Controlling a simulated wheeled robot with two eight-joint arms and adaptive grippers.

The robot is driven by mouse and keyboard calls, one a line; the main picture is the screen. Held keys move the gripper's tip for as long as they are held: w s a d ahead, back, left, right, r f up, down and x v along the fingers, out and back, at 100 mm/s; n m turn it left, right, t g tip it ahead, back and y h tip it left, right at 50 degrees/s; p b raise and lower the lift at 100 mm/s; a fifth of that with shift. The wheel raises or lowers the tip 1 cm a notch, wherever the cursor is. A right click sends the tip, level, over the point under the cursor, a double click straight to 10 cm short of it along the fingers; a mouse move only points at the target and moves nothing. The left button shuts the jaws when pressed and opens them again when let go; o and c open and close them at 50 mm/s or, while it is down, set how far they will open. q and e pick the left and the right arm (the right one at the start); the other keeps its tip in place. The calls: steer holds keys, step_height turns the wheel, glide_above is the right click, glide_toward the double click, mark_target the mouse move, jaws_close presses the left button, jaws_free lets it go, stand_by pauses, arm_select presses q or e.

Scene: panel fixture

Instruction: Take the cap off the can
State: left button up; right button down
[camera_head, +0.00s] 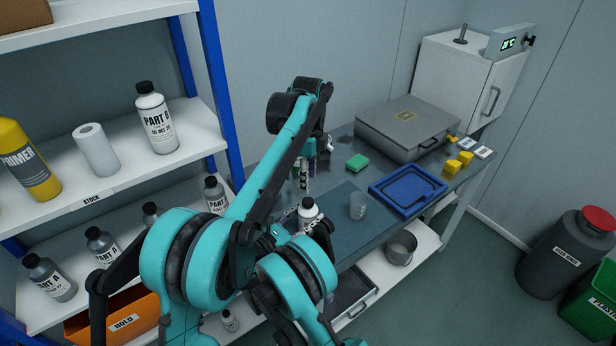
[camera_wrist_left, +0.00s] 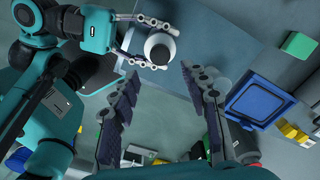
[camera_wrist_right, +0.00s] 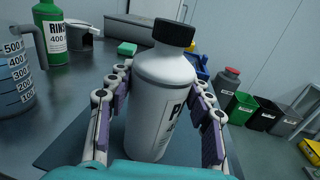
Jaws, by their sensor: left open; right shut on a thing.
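The can is a white bottle (camera_wrist_right: 160,100) with a black cap (camera_wrist_right: 174,32) on top, roughly upright in the right wrist view. My right gripper (camera_wrist_right: 157,85) is shut around its body, one finger on each side. In the head view the can (camera_head: 308,214) is over the dark mat, partly hidden by my arms; I cannot tell whether it touches the mat. In the left wrist view its cap (camera_wrist_left: 158,52) faces the camera, just beyond the fingertips. My left gripper (camera_wrist_left: 160,78) is open and empty, above the can and apart from it.
A clear beaker (camera_head: 358,206) stands close right of the can. A blue tray (camera_head: 408,188), green sponge (camera_head: 357,161) and grey case (camera_head: 408,128) lie farther back. A green rinse bottle (camera_wrist_right: 52,35) and a measuring jug (camera_wrist_right: 14,75) stand left in the right wrist view.

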mark_target(308, 201)
arm_select(q)
steer(key=m, duration=1.1)
steer(key=shift+m, duration=0.4)
steer(key=shift+f, duration=4)
